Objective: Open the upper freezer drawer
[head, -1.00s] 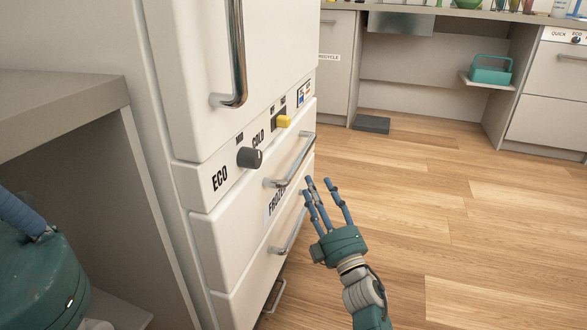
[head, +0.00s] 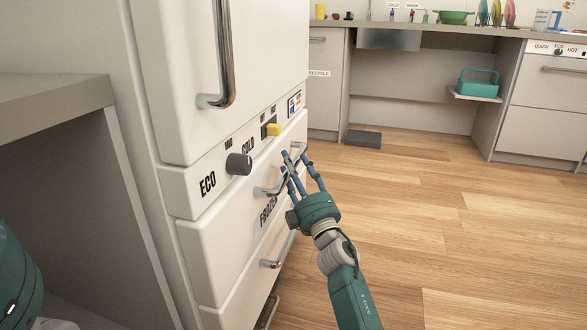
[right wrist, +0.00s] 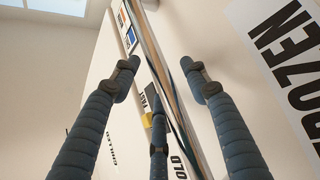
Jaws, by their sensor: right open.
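The upper freezer drawer (head: 222,242) is shut, its white front flush with the fridge and marked FROZEN. Its metal bar handle (head: 270,191) is partly hidden by my right fingers. My right gripper (head: 300,161) is open at this handle in the head view. In the right wrist view the handle bar (right wrist: 160,62) runs between the spread fingers of the right gripper (right wrist: 168,75), not clasped; contact cannot be told. Of my left gripper, only part of a green housing (head: 12,285) shows at the lower left edge; its fingers are hidden.
Above the drawer are a dark knob (head: 239,164), a yellow slider (head: 274,130) and the fridge door handle (head: 224,55). A lower drawer handle (head: 277,252) sits beneath. A grey counter (head: 50,105) stands left. The wooden floor (head: 430,220) at right is clear.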

